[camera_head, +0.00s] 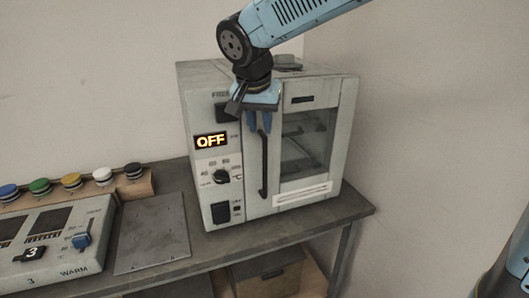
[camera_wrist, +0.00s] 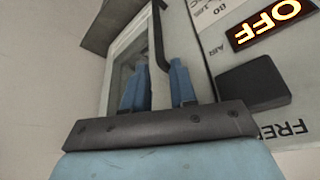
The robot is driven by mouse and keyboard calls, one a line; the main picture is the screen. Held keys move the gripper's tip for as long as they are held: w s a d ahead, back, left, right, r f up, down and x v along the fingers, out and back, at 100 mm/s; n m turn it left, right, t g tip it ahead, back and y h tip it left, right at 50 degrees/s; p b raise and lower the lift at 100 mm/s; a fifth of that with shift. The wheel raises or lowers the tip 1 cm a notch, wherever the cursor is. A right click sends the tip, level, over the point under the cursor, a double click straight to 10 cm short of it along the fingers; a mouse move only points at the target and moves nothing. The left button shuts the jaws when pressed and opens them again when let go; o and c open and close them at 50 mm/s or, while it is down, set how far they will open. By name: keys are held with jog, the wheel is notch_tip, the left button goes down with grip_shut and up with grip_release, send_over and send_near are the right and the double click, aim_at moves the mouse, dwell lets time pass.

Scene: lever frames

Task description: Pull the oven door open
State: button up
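The oven (camera_head: 215,105) is a grey-white box standing on a bench. Its door (camera_head: 310,185), with a glass window, looks shut. A dark vertical bar handle (camera_head: 264,168) runs down the door's left side; it also shows in the wrist view (camera_wrist: 157,35). My gripper (camera_head: 259,128) is at the upper end of the handle, pointing down in the head view. In the wrist view its two blue fingers (camera_wrist: 157,80) are spread, and the handle's end appears between or just beyond their tips. I cannot tell whether they touch it. The handle's upper end is partly hidden by my fingers.
The oven's panel has an orange OFF display (camera_head: 211,141) and a dark knob (camera_head: 222,177). A bare metal plate (camera_head: 152,235) and a control box (camera_head: 45,245) lie to the left on the bench (camera_head: 285,228). A wall stands close on the right.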

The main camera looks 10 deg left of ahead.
aim_at(264, 146)
jog(key=x, duration=1)
jog(key=shift+w+f, duration=0.2)
jog(key=shift+f, duration=0.15)
grip_shut()
